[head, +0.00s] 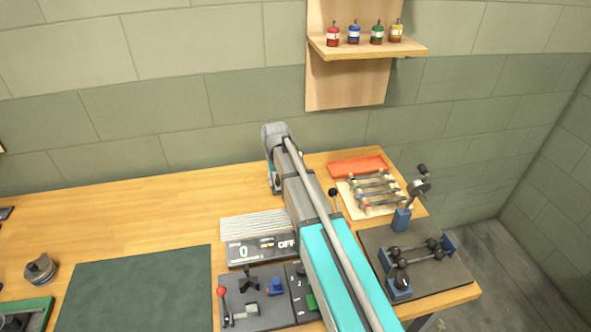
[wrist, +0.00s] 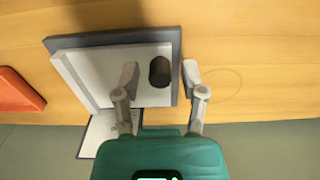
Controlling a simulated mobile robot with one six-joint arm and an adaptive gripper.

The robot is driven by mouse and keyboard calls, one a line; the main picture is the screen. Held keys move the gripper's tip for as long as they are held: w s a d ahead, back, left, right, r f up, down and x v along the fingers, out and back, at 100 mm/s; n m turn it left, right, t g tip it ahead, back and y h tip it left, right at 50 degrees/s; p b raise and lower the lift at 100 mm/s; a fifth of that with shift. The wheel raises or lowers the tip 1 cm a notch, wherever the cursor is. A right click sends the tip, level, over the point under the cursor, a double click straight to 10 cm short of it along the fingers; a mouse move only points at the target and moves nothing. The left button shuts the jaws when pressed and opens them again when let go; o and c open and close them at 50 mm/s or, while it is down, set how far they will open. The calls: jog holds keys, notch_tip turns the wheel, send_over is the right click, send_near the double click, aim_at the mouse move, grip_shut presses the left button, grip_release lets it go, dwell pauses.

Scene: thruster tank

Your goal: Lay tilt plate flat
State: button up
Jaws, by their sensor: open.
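The tilt plate (wrist: 95,79) appears in the wrist view as a pale plate with a darker grey edge or base (wrist: 112,38) behind it. It looks tilted, but its angle is hard to judge from above. A dark rounded knob (wrist: 160,72) shows at its right part. My gripper (wrist: 161,78) is open, with one finger over the plate and the other just beyond its right edge. The knob appears between the fingers; contact cannot be told. In the head view my arm hides the fingers and most or all of the plate.
An orange tray (head: 357,166) lies at the bench's back right, beside a rack of small rods (head: 377,191). A black-knobbed lever (head: 333,193) stands close to my arm. A control panel (head: 252,308), a display box (head: 262,251) and a fixture (head: 417,255) are nearer.

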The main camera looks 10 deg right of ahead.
jog(key=shift+r+p, duration=2.85)
jog(key=shift+r, duration=0.25)
jog(key=shift+s+d, duration=0.1)
jog(key=shift+s, duration=0.25)
jog(key=s+d, duration=0.2)
jog(key=s, duration=0.8)
jog(key=s+d, duration=0.3)
jog(key=s, duration=0.8)
jog(key=shift+s, duration=0.3)
